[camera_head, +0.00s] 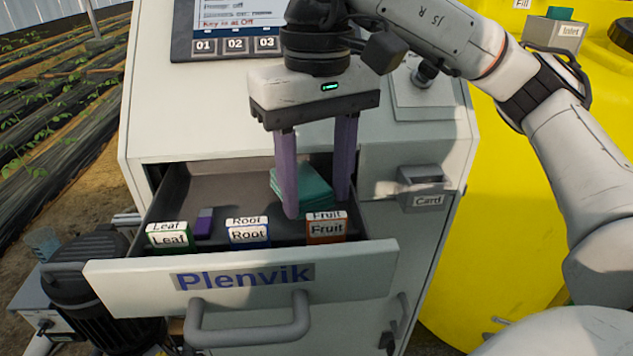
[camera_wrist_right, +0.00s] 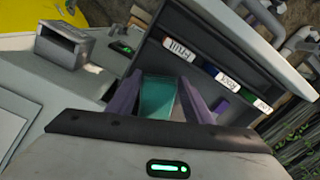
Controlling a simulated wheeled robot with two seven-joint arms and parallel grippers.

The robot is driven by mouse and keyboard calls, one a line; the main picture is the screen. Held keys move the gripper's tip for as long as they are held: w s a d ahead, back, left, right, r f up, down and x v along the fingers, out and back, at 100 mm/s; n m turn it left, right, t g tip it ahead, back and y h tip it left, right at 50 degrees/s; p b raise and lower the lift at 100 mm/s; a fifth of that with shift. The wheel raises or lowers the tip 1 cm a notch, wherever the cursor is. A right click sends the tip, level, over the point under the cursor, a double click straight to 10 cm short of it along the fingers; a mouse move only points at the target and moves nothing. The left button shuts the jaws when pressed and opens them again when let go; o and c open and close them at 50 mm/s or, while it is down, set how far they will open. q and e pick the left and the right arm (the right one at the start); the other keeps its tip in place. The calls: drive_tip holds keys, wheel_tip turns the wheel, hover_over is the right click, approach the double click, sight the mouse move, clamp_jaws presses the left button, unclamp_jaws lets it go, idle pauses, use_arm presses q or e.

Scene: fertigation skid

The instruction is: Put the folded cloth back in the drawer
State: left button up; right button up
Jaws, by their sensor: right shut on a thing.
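The folded cloth (camera_head: 303,187) is a green-teal stack of layers inside the open drawer, toward its back right. My right gripper (camera_head: 315,205) reaches down into the drawer with its purple fingers on either side of the cloth, shut on it. In the right wrist view the cloth (camera_wrist_right: 157,98) shows between the two fingers. The drawer (camera_head: 350,258) is pulled out and has a grey front with a "Plenvik" label and a bar handle. I cannot tell whether the cloth touches the drawer floor. My left gripper is not in view.
Along the drawer's front stand boxes marked Leaf (camera_head: 169,236), Root (camera_head: 249,234) and Fruit (camera_head: 327,228). A small purple block (camera_head: 204,222) lies between Leaf and Root. A Card holder (camera_head: 421,188) sticks out right of the drawer. A yellow tank (camera_head: 500,240) stands at the right.

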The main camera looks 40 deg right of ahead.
drive_tip(key=shift+f+b, duration=0.45)
drive_tip(key=shift+f, duration=0.1)
drive_tip(key=o, duration=0.7)
drive_tip(key=shift+c, duration=0.2)
drive_tip(key=shift+r, duration=0.1)
drive_tip(key=shift+r+p, duration=0.2)
drive_tip(key=shift+p, duration=0.15)
wheel_tip(320, 180, up, 13)
drive_tip(key=p, duration=0.4)
drive_tip(key=shift+f+p, duration=0.15)
drive_tip(key=shift+p, duration=0.15)
